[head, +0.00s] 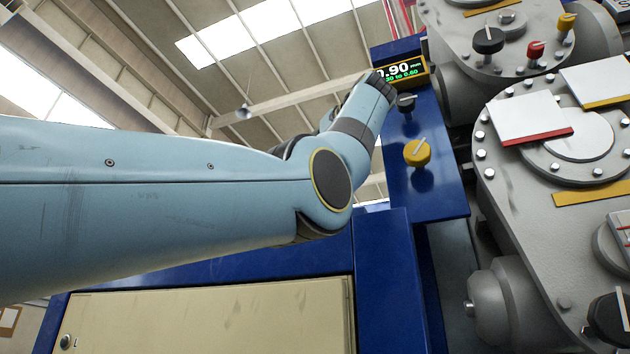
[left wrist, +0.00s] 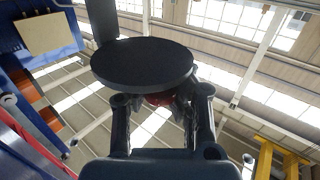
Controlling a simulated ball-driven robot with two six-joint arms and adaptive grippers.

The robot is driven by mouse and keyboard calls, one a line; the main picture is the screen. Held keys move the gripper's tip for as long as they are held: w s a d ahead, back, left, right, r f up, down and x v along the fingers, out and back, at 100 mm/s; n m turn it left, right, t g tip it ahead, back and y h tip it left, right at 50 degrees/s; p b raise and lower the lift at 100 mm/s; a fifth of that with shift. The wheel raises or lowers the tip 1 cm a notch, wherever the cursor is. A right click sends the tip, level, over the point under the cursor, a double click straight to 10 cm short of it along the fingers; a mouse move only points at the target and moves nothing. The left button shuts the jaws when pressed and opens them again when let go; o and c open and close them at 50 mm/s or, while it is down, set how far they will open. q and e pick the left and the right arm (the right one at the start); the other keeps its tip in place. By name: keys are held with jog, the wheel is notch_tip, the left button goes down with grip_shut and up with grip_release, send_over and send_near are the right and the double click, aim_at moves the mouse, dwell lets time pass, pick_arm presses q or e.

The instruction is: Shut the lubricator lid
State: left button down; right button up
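In the left wrist view a dark round disc (left wrist: 140,64), which looks like the lubricator lid, hangs close in front of my left gripper (left wrist: 166,108). A dark upright bar (left wrist: 101,20) meets its far left edge. The gripper's fingers bend inward below the disc, and their tips are partly hidden by it. A small red part (left wrist: 158,98) shows between them under the disc's edge. I cannot tell whether the fingers touch it or the disc. In the head view my left arm reaches toward the blue panel; its gripper is hidden. My right gripper is not in view.
In the head view a blue panel (head: 430,185) carries a display (head: 401,71), a black knob (head: 406,102) and a yellow knob (head: 417,152). Large grey bolted housings (head: 515,185) crowd the right. A beige door (head: 210,318) is below my arm. Open space lies at upper left.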

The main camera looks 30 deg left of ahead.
pick_arm(q)
jog(key=shift+s+n+g+y, duration=0.1)
jog(key=shift+n+g+y, duration=0.2)
jog(key=shift+g, duration=0.1)
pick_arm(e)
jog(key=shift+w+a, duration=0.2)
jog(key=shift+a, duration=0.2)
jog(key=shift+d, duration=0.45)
pick_arm(q)
jog(key=c, duration=2)
grip_release()
jog(key=o, duration=0.9)
jog(key=shift+s+d+r, duration=0.15)
jog(key=shift+s, duration=0.2)
jog(key=shift+w, duration=0.2)
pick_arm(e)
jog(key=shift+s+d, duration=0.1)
pick_arm(q)
jog(key=v, duration=1.2)
